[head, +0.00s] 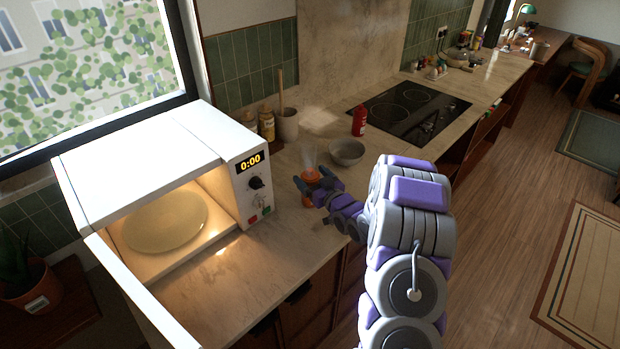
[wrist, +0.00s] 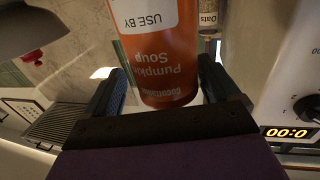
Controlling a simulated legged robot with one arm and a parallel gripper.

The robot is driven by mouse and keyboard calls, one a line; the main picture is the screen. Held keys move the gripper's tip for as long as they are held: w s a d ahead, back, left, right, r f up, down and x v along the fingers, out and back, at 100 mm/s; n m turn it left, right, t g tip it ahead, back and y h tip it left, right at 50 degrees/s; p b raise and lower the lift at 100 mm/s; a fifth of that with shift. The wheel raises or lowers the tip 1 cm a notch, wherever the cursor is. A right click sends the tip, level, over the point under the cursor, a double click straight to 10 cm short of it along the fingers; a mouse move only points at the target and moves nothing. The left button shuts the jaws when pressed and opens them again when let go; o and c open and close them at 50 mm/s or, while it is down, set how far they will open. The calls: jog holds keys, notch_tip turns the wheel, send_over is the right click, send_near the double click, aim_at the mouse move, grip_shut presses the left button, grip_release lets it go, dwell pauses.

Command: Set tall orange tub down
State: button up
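The tall orange tub (head: 311,175) is between the fingers of my gripper (head: 318,186), over the counter just right of the microwave. It looks upright, with a pale, see-through top part. In the wrist view the orange tub (wrist: 165,62), labelled "Pumpkin Soup", fills the space between the fingertips of my gripper (wrist: 160,80). Both fingertips appear to press on its sides. My fingers hide part of it in the head view, and I cannot tell whether its base touches the counter.
The microwave (head: 160,140) stands open and lit, with a turntable plate (head: 165,220) inside. A grey bowl (head: 346,153), a red bottle (head: 359,121), jars (head: 266,125) and a utensil crock (head: 287,124) stand behind the tub. Bare counter (head: 262,275) lies in front of the microwave.

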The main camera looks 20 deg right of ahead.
jog(key=shift+d, duration=0.4)
jog(key=shift+s+a, duration=0.3)
jog(key=shift+s, duration=0.05)
jog(key=s+d+p, duration=0.2)
jog(key=s, duration=0.8)
jog(key=s+a+r+g, duration=0.4)
jog(key=s+a+g, duration=0.2)
jog(key=s, duration=0.7)
jog(key=s+a+r+m+g+h, duration=0.1)
jog(key=s+a+r+g, duration=0.3)
jog(key=s, duration=0.9)
jog(key=s+a+r+g+h, duration=0.1)
jog(key=s+a+r+g, duration=0.4)
jog(key=s+a+g, duration=0.4)
jog(key=s+a, duration=0.2)
jog(key=s, duration=0.2)
jog(key=shift+s+a+m+g, duration=0.25)
jog(key=shift+m+g, duration=0.05)
